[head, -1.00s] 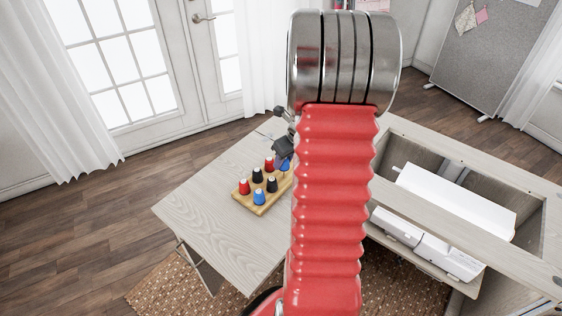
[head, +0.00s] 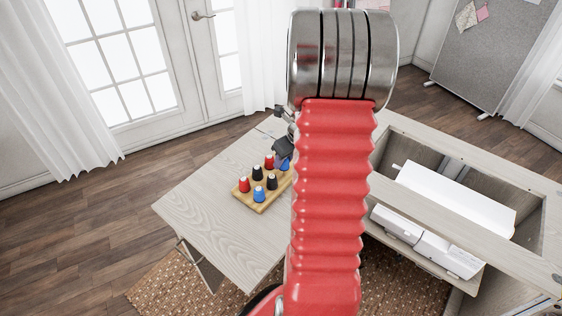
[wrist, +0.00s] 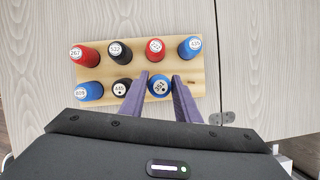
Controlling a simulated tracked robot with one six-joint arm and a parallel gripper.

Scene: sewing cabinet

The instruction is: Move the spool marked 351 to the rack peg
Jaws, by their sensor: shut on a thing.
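A blue spool (wrist: 159,87) sits between the two fingers of my gripper (wrist: 159,92) in the wrist view. Its small label appears to read 351. My gripper is shut on it, over the front row of the wooden rack (wrist: 205,68). Whether the spool rests on the rack or is just above it, I cannot tell. An empty spot with a small dark mark, perhaps a bare peg (wrist: 191,82), is just right of my right finger. In the head view, my dark gripper (head: 283,148) is at the rack's far end, partly hidden by my red arm.
Red, black and blue spools stand on the rack, including red 267 (wrist: 84,55), black 532 (wrist: 119,51) and blue 435 (wrist: 190,47). A black spool (wrist: 122,87) stands close to my left finger. Bare tabletop (head: 215,205) lies left of the rack.

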